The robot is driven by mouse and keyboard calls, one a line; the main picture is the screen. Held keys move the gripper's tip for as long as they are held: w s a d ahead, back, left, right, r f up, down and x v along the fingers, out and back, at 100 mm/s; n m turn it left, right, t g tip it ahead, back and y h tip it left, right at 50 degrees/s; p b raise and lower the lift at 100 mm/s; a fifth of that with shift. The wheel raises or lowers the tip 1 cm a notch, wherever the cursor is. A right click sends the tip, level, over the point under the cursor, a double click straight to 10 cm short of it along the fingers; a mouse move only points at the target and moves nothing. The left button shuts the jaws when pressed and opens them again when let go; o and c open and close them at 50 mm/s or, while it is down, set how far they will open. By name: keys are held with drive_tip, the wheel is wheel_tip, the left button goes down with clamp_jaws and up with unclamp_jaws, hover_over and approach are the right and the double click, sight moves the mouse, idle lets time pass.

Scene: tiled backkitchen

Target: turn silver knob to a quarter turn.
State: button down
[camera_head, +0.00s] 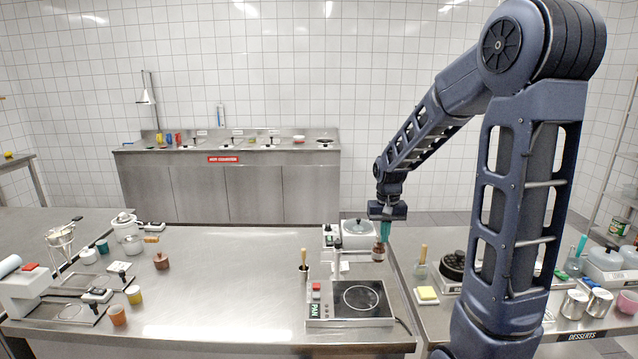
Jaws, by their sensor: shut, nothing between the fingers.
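My gripper (383,233), with teal fingers, points down at the right part of the steel table. Its fingers look shut, with nothing seen between them. A small brown bottle (378,253) stands just under or behind the fingertips; I cannot tell if they touch. In front is a hotplate (375,319) with a ring on top, a label reading PAN and a red switch (316,286) on its left side. A second unit with a silver pot (357,236) stands behind. I cannot make out the silver knob clearly, nor its angle.
A thin upright post (338,262) stands behind the hotplate, near a wooden-handled tool in a holder (304,268). The middle of the steel table (225,270) is clear. Cups and devices fill its left side.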

drive_tip(key=shift+a, duration=0.4)
idle(0.3)
drive_tip(key=shift+s, duration=0.4)
wheel_tip(320, 180, up, 6)
idle(0.5)
drive_tip(key=shift+s+d+r, duration=0.1)
drive_tip(key=s+d+r+t, duration=0.1)
drive_tip(key=s+d+r, duration=0.1)
drive_tip(key=s, duration=0.4)
drive_tip(key=s+d+r+t, duration=0.2)
drive_tip(key=s+d, duration=0.1)
drive_tip(key=s, duration=0.4)
drive_tip(key=s+d+r+t, duration=0.1)
drive_tip(key=s+d+r, duration=0.1)
drive_tip(key=s, duration=0.4)
drive_tip(key=shift+s+d+r+t, duration=0.2)
drive_tip(key=shift+d+r+t, duration=0.15)
drive_tip(key=shift+d, duration=0.45)
